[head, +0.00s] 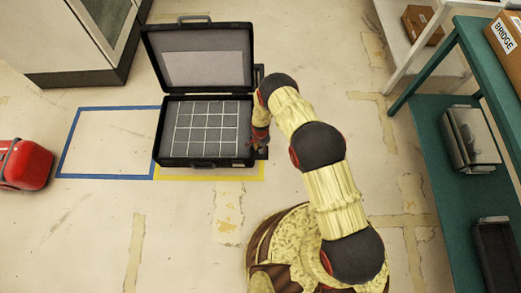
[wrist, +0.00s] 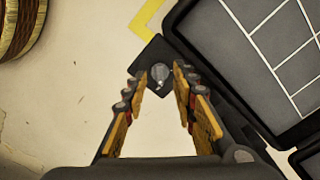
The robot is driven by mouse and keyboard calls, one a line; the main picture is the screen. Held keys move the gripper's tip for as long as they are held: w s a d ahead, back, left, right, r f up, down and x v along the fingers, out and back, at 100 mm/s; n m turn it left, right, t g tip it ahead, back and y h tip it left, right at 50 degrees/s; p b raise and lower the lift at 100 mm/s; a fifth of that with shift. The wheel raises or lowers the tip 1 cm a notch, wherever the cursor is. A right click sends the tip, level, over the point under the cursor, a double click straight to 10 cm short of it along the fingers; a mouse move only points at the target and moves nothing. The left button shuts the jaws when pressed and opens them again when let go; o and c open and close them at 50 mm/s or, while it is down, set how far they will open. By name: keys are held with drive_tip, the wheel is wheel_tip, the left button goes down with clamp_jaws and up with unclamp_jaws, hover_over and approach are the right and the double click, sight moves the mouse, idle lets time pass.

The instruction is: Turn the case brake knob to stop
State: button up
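The case (head: 200,163) lies open on the floor in the head view, its lid up at the back and a white grid on its grey inner panel. Its corner (wrist: 255,85) fills the right of the wrist view. The brake knob (wrist: 159,72) is a small grey knob on a dark square plate beside the case corner. My gripper (wrist: 157,92) is open, with a finger on each side of the knob and gaps visible between. Contact cannot be judged. In the head view, my gripper (head: 259,143) is at the case's right side, and the knob is not distinguishable there.
Blue tape (head: 88,108) marks an empty floor square left of the case, and yellow tape (head: 215,178) runs along its front. A red container (head: 24,165) is at far left. A teal shelf (head: 452,190) with boxes stands at right.

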wheel_tip(320, 180, up, 10)
drive_tip(key=shift+f, duration=0.15)
idle(0.7)
